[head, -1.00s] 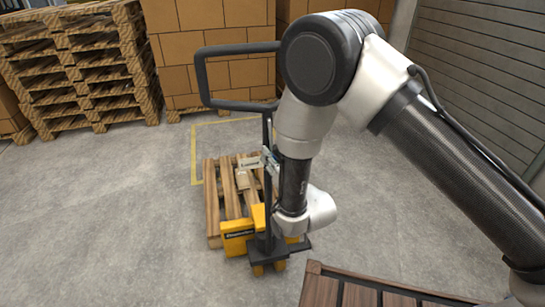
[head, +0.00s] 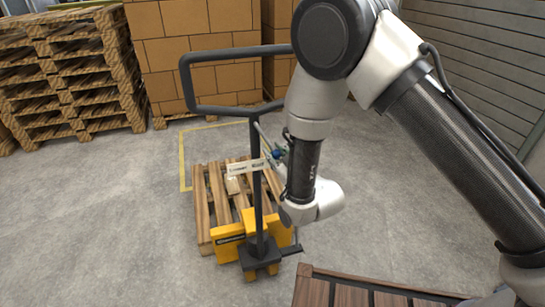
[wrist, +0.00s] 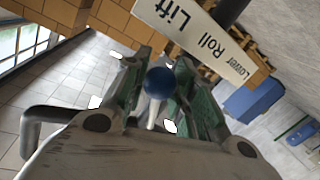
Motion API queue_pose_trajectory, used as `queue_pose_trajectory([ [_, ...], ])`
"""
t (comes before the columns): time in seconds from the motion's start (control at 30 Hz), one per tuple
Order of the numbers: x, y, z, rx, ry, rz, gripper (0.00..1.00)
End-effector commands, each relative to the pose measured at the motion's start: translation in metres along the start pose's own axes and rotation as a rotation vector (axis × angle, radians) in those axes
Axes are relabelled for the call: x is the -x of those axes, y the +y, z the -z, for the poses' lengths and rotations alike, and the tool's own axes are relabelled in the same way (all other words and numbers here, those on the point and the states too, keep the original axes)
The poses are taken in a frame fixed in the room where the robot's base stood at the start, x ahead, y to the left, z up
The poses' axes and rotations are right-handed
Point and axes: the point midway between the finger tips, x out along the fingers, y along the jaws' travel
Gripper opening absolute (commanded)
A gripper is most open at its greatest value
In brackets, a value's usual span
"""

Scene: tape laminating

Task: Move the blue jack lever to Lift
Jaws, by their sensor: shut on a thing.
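The blue jack lever's round blue knob (wrist: 159,83) sits between the fingers of my gripper (wrist: 160,75) in the wrist view, with its pale stem running down from it. My gripper is shut on the lever. In the head view the knob (head: 278,154) is small and partly behind my wrist. A white label plate (wrist: 196,35) reads Lift, Roll and Lower, and lies beyond the knob in the wrist view. The plate (head: 244,167) also shows beside the handle post in the head view. I cannot tell which label the lever lines up with.
The yellow pallet jack (head: 228,239) stands at a wooden pallet (head: 202,207), with a black loop handle (head: 183,82) rising from it. Stacked pallets (head: 70,80) and cartons (head: 170,50) stand behind. A brown slatted surface (head: 350,290) is at the front. Grey floor is free at left.

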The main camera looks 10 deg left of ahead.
Motion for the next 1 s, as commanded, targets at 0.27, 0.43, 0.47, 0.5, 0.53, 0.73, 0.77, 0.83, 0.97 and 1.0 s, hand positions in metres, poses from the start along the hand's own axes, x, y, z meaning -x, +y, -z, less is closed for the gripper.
queue_pose_trajectory([
  [0.27, 0.0008, 0.0021, -0.0001, 0.017, -0.005, -0.002, 0.0],
  [0.43, 0.0008, 0.0024, 0.0, 0.017, -0.004, -0.003, 0.0],
  [0.47, 0.0008, 0.0025, 0.0, 0.017, -0.004, -0.003, 0.0],
  [0.5, 0.0008, 0.0025, 0.0, 0.016, -0.004, -0.003, 0.34],
  [0.53, 0.0008, 0.0025, 0.0001, 0.016, -0.004, -0.003, 0.4],
  [0.73, 0.0006, 0.002, 0.0002, 0.016, -0.004, -0.002, 0.51],
  [0.77, 0.0006, 0.002, 0.0002, 0.016, -0.004, -0.002, 0.51],
  [0.83, 0.0005, 0.0018, 0.0002, 0.016, -0.004, -0.001, 0.51],
  [0.97, 0.0037, 0.0014, 0.0, 0.016, -0.004, -0.001, 0.51],
  [1.0, 0.007, 0.0012, 0.0, 0.016, -0.005, 0.0, 0.51],
])
